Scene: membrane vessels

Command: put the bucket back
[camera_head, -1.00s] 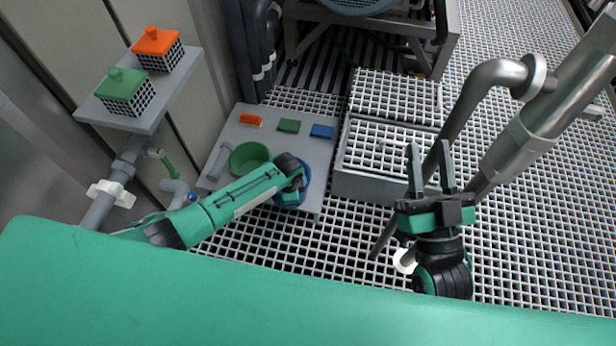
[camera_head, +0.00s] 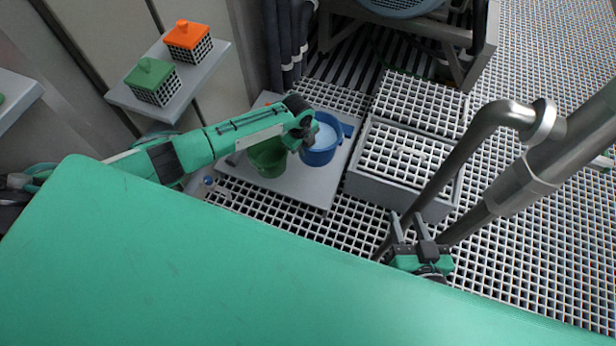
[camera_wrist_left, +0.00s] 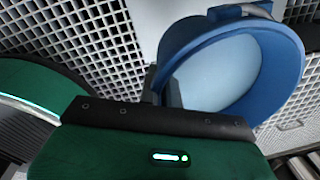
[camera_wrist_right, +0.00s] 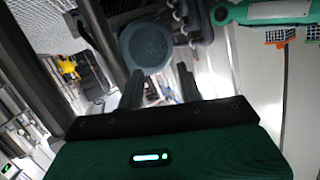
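The blue bucket (camera_head: 322,142) has a pale inside and appears raised above the grey board (camera_head: 312,190). My left gripper (camera_head: 308,133) is at its left rim. In the left wrist view the bucket (camera_wrist_left: 283,65) fills the upper right, and the close-set fingers (camera_wrist_left: 162,88) straddle its rim, one inside and one outside. The green bucket (camera_head: 268,160) stands on the board to the left, partly behind my left arm; its rim (camera_wrist_left: 40,75) shows in the left wrist view. My right gripper (camera_head: 409,228) is open and empty, beside the grey pipe, with its fingers apart (camera_wrist_right: 160,88).
A grey grated box (camera_head: 402,160) stands right of the board. A thick grey pipe (camera_head: 460,150) rises beside my right gripper. A wall shelf (camera_head: 170,80) holds a green-topped cage (camera_head: 152,80) and an orange-topped cage (camera_head: 189,42). Open grating lies at right.

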